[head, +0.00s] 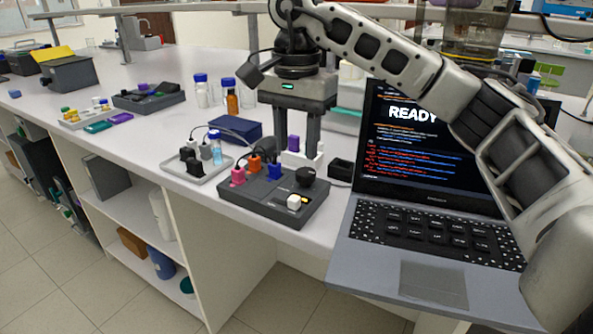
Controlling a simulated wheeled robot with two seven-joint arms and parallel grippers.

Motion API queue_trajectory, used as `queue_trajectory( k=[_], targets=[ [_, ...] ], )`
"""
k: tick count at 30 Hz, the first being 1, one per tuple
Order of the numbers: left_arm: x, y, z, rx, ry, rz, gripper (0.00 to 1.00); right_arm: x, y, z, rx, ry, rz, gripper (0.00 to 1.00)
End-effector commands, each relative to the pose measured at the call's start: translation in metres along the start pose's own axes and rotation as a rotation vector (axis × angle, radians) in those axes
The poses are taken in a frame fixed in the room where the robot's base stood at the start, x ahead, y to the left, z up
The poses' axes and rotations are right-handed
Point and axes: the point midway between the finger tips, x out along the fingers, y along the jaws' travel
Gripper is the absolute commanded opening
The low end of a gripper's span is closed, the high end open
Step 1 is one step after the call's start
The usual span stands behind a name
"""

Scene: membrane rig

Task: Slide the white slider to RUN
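The white slider (294,202) is a small pale block near the front right corner of a dark grey control box (262,208). The box also carries a pink, an orange and a blue plug and a black round knob (305,177). Any RUN lettering is too small to read. My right gripper (298,150) points down above and behind the box, fingers apart. A purple-topped white piece (293,143) shows between the fingers; I cannot tell any contact. My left gripper is not in view.
A laptop (415,180) reading READY stands right of the box. A grey tray (190,172) with a blue-capped vial (215,148) stands left, with cables running to the plugs. A dark blue box (236,130) and bottles (232,98) stand behind. The bench's front edge is close to the control box.

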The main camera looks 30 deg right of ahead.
Motion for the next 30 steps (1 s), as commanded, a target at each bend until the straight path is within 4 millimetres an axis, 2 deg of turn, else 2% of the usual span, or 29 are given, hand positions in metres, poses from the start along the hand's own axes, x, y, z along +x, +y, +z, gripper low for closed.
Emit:
queue_trajectory(
  k=[1,3,9,30],
  targets=[
    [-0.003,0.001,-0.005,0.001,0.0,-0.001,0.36,-0.016,-0.001,0.0,0.0,0.002,-0.004,0.4],
    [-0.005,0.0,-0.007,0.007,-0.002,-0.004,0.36,-0.028,0.0,0.0,0.0,0.002,-0.003,0.4],
    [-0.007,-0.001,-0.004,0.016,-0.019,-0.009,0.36,-0.05,0.0,0.0,0.0,0.001,0.001,0.4],
    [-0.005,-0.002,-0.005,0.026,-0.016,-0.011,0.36,-0.052,0.0,0.0,0.0,0.0,0.001,0.4]
  ],
)
